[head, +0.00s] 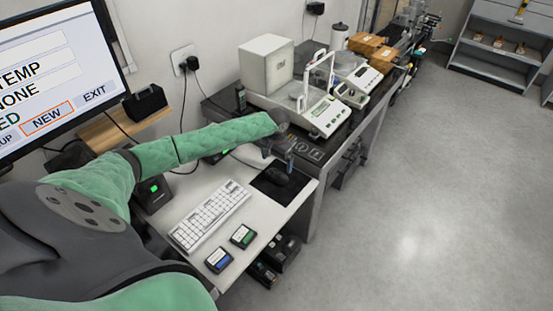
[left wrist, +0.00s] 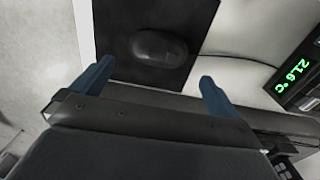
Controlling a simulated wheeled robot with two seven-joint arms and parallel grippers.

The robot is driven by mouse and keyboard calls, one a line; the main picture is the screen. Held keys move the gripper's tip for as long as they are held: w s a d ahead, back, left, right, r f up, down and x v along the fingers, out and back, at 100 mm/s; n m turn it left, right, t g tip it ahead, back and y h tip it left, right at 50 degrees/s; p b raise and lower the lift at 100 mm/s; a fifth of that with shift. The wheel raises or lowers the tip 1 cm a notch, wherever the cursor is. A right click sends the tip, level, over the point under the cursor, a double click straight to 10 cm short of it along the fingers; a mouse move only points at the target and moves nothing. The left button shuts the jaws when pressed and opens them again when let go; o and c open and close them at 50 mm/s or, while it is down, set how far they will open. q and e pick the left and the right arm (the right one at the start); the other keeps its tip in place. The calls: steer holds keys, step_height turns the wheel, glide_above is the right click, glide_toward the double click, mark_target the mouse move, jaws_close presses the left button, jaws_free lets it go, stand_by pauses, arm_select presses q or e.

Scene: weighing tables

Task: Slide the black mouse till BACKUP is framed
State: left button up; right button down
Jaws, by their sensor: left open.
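The black mouse (head: 277,176) lies on a black mouse pad (head: 268,188) at the right end of the white desk. In the left wrist view the mouse (left wrist: 160,47) is in front of the open fingers and between their lines. My left gripper (head: 283,152) is above the pad, close to the mouse; its fingers (left wrist: 153,86) are apart with nothing between them. Contact cannot be told. The monitor (head: 50,75) at the left shows an orange frame around NEW (head: 47,118). A partly cut-off button ending in UP (head: 5,139) is left of it, and EXIT (head: 94,94) is right. My right gripper is out of view.
A white keyboard (head: 210,215) lies left of the pad, with two small boxes (head: 219,260) (head: 243,236) in front. A balance (head: 325,115) stands on the dark table behind. A green temperature display (left wrist: 298,84) shows in the wrist view. The floor at right is clear.

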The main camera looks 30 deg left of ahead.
mark_target(277, 173)
arm_select(q)
steer(key=shift+d+f+p, duration=0.1)
steer(key=shift+f+p, duration=0.25)
steer(key=shift+f, duration=0.25)
steer(key=shift+s+f+p, duration=0.1)
steer(key=shift+f+p, duration=0.95)
steer(key=shift+f, duration=2.05)
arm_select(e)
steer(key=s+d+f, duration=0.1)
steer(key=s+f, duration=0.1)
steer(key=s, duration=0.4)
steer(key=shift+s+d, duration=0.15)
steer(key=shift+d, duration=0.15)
arm_select(q)
steer(key=c, duration=0.8)
